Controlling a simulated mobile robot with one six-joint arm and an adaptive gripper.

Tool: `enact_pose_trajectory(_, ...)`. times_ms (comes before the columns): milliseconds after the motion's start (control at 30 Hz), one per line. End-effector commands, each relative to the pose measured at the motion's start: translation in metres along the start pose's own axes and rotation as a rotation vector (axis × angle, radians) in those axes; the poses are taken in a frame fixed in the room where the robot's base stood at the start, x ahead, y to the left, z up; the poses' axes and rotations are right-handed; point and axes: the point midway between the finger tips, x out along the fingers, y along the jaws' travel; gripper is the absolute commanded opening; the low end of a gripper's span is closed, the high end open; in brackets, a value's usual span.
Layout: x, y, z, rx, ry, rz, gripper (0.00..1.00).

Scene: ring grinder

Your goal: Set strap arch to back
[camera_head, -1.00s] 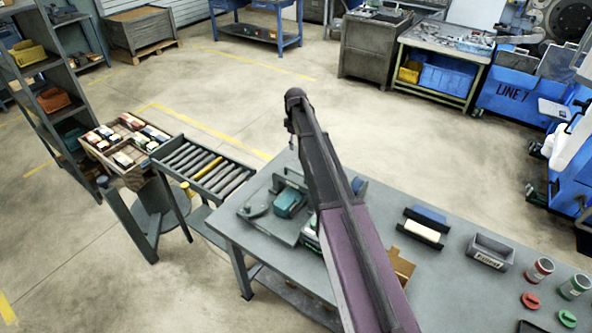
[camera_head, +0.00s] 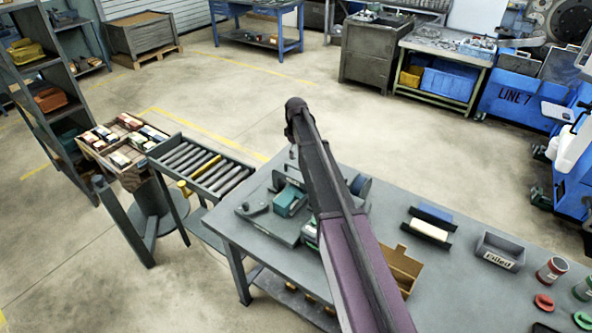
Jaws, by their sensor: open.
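My arm reaches up over the grey bench (camera_head: 450,270) to a dark joint at its top. My gripper is not in view; the arm hides what lies behind it. A teal machine (camera_head: 290,200) on a grey base plate stands at the bench's left end, partly behind my arm. A dark round part (camera_head: 361,186) shows just right of the arm. I cannot make out which part is the strap arch or how it is set.
A roller conveyor (camera_head: 205,165) and a crate of small boxes (camera_head: 122,148) stand left of the bench. On the bench are an open cardboard box (camera_head: 402,268), a holder with blue and white bars (camera_head: 430,222), a labelled grey bin (camera_head: 499,251) and red and green cans.

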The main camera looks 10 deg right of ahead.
Motion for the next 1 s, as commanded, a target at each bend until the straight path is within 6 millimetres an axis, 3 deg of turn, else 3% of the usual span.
enact_pose_trajectory(600,0.051,0.001,0.001,0.001,0.0,0.0,0.57)
enact_pose_trajectory(1000,0.065,0.001,0.001,0.002,0.0,0.0,0.57)
